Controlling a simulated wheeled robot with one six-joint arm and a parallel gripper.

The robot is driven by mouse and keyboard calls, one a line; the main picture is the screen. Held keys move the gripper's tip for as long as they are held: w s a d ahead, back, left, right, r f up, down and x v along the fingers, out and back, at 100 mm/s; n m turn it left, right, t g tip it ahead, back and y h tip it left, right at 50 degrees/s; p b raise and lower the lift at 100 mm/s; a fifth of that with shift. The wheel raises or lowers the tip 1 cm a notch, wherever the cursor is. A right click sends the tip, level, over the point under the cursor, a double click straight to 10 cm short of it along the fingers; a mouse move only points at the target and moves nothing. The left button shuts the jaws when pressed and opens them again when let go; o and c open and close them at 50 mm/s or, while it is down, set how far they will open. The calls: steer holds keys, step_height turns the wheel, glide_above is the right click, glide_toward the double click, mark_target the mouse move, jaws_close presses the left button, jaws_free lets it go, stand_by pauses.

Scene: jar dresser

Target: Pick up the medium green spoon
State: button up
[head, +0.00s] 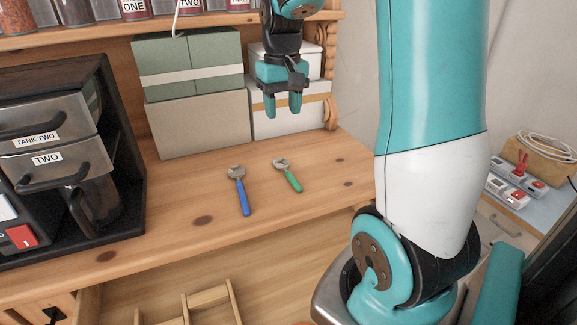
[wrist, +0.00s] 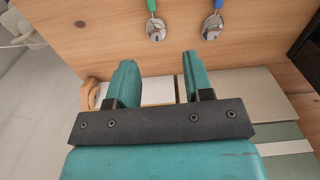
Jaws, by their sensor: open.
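The green spoon (head: 293,182) lies on the wooden dresser top, its green handle pointing toward the front and its metal head toward the back. A blue-handled spoon (head: 243,197) lies to its left and looks longer. My gripper (head: 283,107) hangs above and behind the spoons, in front of the stacked boxes, with its jaws apart and nothing between them. In the wrist view, the green spoon's metal head (wrist: 156,30) shows beyond the open fingers (wrist: 159,60), roughly in line with the gap. Most of its handle is cut off at the top edge there.
Green boxes (head: 190,80) and a white box (head: 290,122) stand at the back, close to my gripper. Jars line the shelf above. An open drawer (head: 275,262) is below. The dresser top around the spoons is clear.

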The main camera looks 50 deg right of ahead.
steer(key=p, duration=0.3)
glide_above(290, 174)
steer(key=f, duration=1.1)
steer(key=shift+w+a+f, duration=0.2)
steer(key=shift+w+f, duration=0.15)
steer(key=shift+w, duration=0.05)
steer(key=f, duration=0.1)
steer(key=f+p, duration=0.1)
steer(key=f, duration=0.1)
steer(key=f+p, duration=0.1)
steer(key=shift+s+d+f, duration=0.25)
steer(key=shift+s, duration=0.15)
steer(key=shift+f, duration=0.55)
jaws_close()
